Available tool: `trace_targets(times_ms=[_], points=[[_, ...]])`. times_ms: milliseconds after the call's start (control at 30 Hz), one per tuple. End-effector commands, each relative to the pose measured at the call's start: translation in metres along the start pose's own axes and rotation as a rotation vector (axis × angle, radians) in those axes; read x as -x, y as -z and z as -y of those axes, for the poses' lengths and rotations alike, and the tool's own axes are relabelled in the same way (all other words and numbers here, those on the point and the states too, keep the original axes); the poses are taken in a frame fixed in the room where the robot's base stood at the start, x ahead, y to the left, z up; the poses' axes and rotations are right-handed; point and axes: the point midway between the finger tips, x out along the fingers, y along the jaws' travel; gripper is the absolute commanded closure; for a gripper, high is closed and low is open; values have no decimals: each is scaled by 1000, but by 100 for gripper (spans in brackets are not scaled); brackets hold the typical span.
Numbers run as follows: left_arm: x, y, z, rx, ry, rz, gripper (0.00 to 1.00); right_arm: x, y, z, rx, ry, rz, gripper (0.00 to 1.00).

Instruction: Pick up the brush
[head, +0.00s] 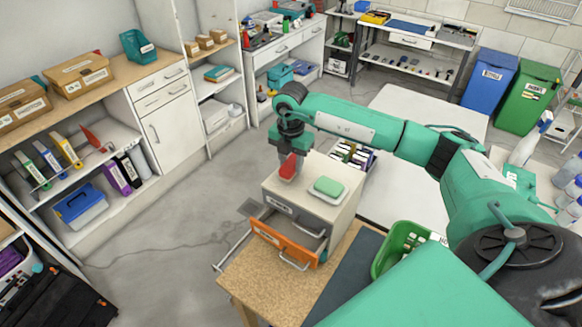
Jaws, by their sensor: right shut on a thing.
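My right arm reaches in from the right, and my right gripper (290,152) points down above the left part of a small drawer cabinet (342,204). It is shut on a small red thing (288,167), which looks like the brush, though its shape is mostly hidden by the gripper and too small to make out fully. The red thing is at or just above the cabinet top; I cannot tell if it touches. A green sponge-like block (328,187) lies on the cabinet to the right of it. My left gripper is not in view.
The cabinet's orange-fronted drawer (285,243) is pulled open. The cabinet stands on a wooden table (255,280), with a green basket (392,248) to the right. Shelving with boxes (80,75) and binders lines the left. Open grey floor (160,240) lies between.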

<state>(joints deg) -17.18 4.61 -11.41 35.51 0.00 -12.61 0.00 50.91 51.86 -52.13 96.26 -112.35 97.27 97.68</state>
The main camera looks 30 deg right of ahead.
Motion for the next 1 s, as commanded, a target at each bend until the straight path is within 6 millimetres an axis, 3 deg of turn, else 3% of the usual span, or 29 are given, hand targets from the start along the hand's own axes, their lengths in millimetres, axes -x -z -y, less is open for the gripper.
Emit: trace_targets(times_ms=[167, 333, 500, 700, 1000], points=[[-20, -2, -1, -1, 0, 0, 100, 37, -1, -1, 2, -8, 5, 87], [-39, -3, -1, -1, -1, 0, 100, 92, 0, -1, 2, -9, 4, 87], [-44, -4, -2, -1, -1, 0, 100, 139, 0, 0, 1, -4, 4, 87], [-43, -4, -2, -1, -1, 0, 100, 165, 0, 0, 1, -2, 3, 87], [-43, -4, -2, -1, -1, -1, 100, 181, 0, 0, 1, 0, 1, 87]])
